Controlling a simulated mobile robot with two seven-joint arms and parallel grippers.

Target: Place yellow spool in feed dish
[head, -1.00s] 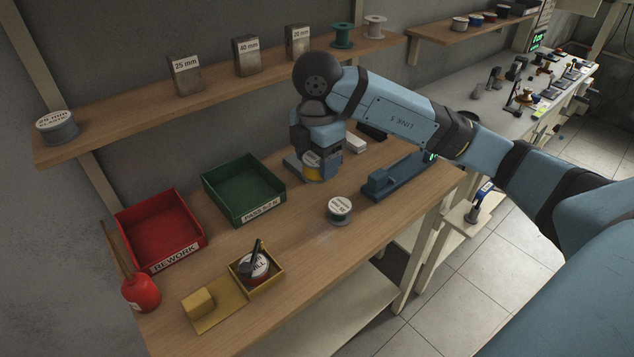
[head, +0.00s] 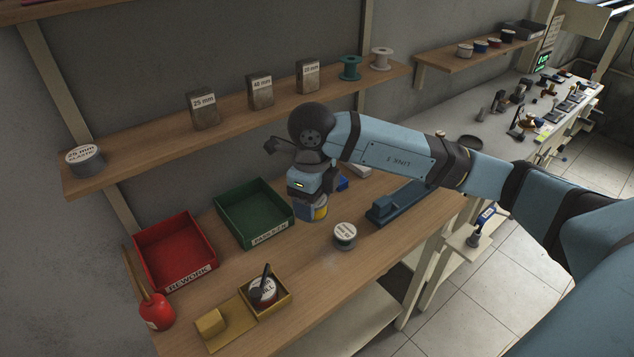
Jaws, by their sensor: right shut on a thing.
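The spool is between the green bin and a white-topped spool (head: 345,235) that stands on the wooden bench. I cannot tell whether the held spool touches the bench. A dark, round, shallow dish (head: 470,142) shows behind my right forearm at the upper right; I cannot tell whether it is the feed dish. My left gripper is not in view.
The green bin (head: 222,220) and red rework bin (head: 178,276) stand at the left. A yellow box (head: 283,302) holds a labelled round tin and a black tool. A blue fixture (head: 398,207) lies right of the white-topped spool. A red bottle (head: 157,312) stands front left.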

